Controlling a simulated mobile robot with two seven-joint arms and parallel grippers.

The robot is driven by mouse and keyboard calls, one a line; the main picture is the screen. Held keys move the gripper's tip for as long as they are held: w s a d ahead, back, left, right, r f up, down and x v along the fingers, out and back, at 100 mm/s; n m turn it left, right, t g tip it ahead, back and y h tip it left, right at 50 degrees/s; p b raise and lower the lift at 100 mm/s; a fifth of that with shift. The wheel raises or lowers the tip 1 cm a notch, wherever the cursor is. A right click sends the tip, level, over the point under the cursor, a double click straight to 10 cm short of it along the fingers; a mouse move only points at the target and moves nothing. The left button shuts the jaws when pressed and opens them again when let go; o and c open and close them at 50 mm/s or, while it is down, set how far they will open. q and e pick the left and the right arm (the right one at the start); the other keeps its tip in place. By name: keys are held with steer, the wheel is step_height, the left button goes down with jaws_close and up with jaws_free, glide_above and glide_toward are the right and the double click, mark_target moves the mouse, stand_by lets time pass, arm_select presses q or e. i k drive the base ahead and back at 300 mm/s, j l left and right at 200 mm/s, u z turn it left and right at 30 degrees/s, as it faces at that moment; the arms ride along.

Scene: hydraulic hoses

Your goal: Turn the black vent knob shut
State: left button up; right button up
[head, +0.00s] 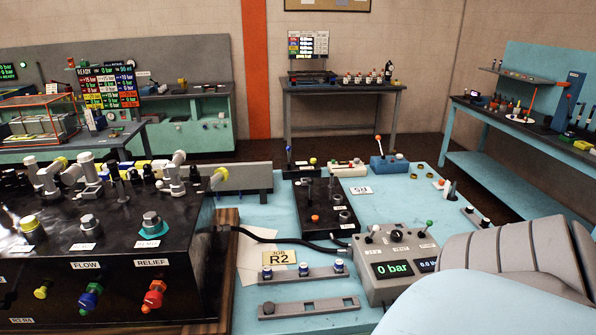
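A grey control box (408,262) stands on the light blue table, at the right of its front part. A round black knob (397,236) sits on its sloped top, with small labels around it that are too small to read. I cannot tell from its look whether this knob is turned open or shut. The box's left display (393,268) reads 0 bar; a second display beside it is partly covered. A green-tipped lever (429,223) stands right of the knob. Neither of my grippers shows; large grey and light blue parts, probably my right arm, fill the lower right corner.
A black manifold (110,240) with FLOW and RELIEF labels fills the left front. The light blue table (262,215) has some bare room.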

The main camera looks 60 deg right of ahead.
mark_target(396, 236)
steer(key=z, duration=2.5)
